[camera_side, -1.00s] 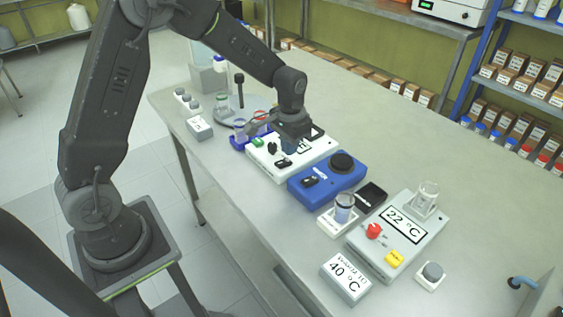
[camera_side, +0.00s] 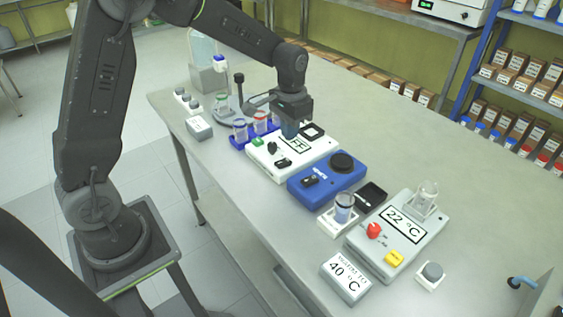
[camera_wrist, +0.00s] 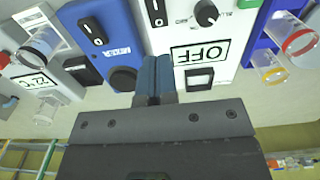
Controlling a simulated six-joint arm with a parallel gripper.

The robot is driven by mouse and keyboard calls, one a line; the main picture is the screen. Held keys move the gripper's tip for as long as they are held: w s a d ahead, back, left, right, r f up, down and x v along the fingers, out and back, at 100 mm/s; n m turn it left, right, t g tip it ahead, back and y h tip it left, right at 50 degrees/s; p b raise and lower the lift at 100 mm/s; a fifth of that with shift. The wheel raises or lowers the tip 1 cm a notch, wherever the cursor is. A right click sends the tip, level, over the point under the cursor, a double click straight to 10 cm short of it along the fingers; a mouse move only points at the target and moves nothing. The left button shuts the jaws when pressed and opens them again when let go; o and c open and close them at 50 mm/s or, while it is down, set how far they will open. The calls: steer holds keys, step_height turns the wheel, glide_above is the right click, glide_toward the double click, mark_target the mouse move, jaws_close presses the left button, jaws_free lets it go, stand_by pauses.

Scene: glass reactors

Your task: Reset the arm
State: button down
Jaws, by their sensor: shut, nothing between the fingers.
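My gripper (camera_side: 290,130) is above the white device that carries a display reading "OFF" (camera_side: 290,149). In the wrist view the blue fingertips (camera_wrist: 157,78) are shut side by side, with nothing between them. They appear in front of the gap between the white device (camera_wrist: 222,30) and the blue device (camera_wrist: 108,40). I cannot tell the exact height of the fingertips above the table.
The blue device (camera_side: 318,190) with a round black top stands beside the white one. A grey 22 °C hotplate (camera_side: 385,255) and a 40 °C sign (camera_side: 346,280) are nearer. A blue rack (camera_side: 237,141) holds vials. The right side of the table (camera_side: 440,165) is clear.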

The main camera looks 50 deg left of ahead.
steer(key=s+d+r+t, duration=0.3)
steer(key=s+r, duration=0.7)
steer(key=r, duration=0.1)
steer(key=s+d+r+t, duration=0.1)
steer(key=s+t, duration=0.1)
steer(key=s, duration=1.1)
steer(key=shift+d+r+t, duration=0.3)
steer(key=shift+r, duration=0.1)
